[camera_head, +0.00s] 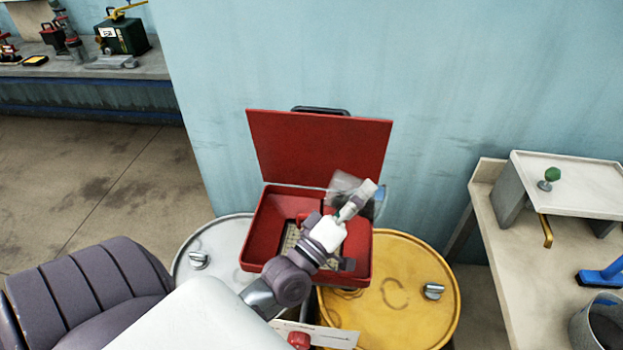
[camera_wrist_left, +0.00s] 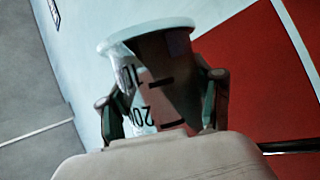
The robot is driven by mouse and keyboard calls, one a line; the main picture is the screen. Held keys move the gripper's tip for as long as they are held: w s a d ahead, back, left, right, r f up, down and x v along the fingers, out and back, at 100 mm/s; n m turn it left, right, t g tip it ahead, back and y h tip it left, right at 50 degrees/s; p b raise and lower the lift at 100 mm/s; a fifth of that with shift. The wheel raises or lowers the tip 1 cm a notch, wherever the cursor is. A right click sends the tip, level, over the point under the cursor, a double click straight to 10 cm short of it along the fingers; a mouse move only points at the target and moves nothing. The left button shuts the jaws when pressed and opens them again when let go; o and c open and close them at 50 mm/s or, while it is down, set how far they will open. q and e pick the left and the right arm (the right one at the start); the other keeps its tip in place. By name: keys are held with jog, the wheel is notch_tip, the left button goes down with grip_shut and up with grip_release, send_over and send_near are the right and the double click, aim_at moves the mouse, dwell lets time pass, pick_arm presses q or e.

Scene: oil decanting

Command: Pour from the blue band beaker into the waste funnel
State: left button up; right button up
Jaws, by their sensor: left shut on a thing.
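A clear beaker (camera_head: 342,184) is tilted over the red waste funnel (camera_head: 258,230), in front of its raised red lid (camera_head: 310,145). A bluish patch shows at its right end, partly behind my gripper. My left gripper (camera_head: 356,200) is shut on the beaker. In the left wrist view the beaker (camera_wrist_left: 152,75) sits between the two fingers of the left gripper (camera_wrist_left: 163,95), with its pale rim and black graduation marks showing. I cannot tell how much liquid is in it or whether any is flowing. My right gripper is not in view.
The funnel stands on a grey drum (camera_head: 215,240) and a yellow drum (camera_head: 400,300). A blue wall (camera_head: 480,80) is close behind. At the right a bench (camera_head: 530,290) holds a raised shelf (camera_head: 570,180), a blue brush (camera_head: 605,275) and a grey bucket (camera_head: 595,325).

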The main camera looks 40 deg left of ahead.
pick_arm(q)
jog(key=shift+s+a+f+n+t+y+b, duration=0.2)
jog(key=shift+s+a+n+t+y+b, duration=0.15)
jog(key=shift+a+n+b, duration=0.4)
jog(key=shift+r+n+y+b, duration=0.3)
jog(key=shift+n+y, duration=0.15)
jog(key=shift+n, duration=0.1)
